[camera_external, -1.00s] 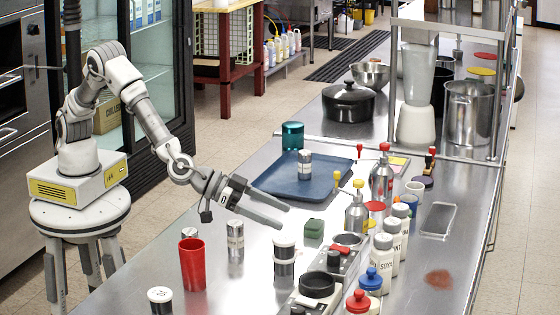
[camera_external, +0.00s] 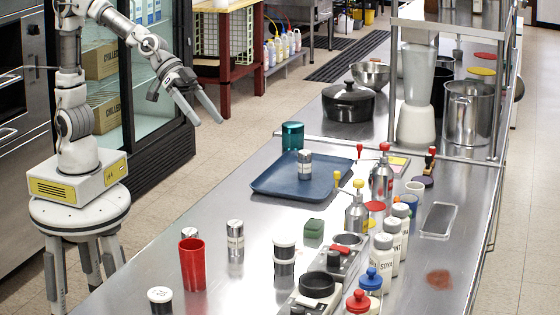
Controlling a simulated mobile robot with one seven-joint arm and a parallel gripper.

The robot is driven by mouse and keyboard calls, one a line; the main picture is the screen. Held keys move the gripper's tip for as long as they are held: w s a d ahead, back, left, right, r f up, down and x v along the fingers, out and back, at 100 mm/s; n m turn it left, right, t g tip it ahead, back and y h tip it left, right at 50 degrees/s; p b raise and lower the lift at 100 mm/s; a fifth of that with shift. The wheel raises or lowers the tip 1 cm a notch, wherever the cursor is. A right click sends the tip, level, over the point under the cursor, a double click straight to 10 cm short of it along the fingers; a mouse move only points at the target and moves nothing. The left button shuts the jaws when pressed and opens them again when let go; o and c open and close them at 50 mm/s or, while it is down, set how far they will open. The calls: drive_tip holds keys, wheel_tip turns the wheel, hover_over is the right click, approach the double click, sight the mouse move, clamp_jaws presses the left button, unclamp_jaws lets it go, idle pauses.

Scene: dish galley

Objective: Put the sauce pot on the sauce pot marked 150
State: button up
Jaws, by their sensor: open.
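My gripper (camera_external: 207,121) is open and empty, raised to the left of the counter in front of the glass-door fridge. Small steel cylinders that look like sauce pots stand on the counter. One steel pot (camera_external: 235,238) stands right of a red cup, and another (camera_external: 305,165) stands on the blue tray. A taller steel one with white and dark bands (camera_external: 284,262) stands nearer the middle and looks like two stacked pieces.
The red cup (camera_external: 193,265) partly hides a steel-topped item (camera_external: 190,234). The blue tray (camera_external: 270,187) lies behind, with a teal canister (camera_external: 292,136) beyond. Bottles (camera_external: 384,255), a burner unit (camera_external: 335,265) and a green block (camera_external: 314,228) crowd the right. The left counter is fairly clear.

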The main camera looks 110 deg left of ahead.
drive_tip(key=s+a+f+g+y, duration=0.1)
drive_tip(key=s+a, duration=0.2)
drive_tip(key=s, duration=0.6)
drive_tip(key=s+a+f+g+y, duration=0.1)
drive_tip(key=s+a, duration=0.3)
drive_tip(key=s, duration=0.5)
drive_tip(key=s+a+f+g+y, duration=0.1)
drive_tip(key=s+a+g, duration=0.1)
drive_tip(key=s, duration=0.7)
drive_tip(key=shift+a+f+p, duration=0.3)
drive_tip(key=shift+a+p, duration=0.15)
drive_tip(key=shift+a, duration=0.4)
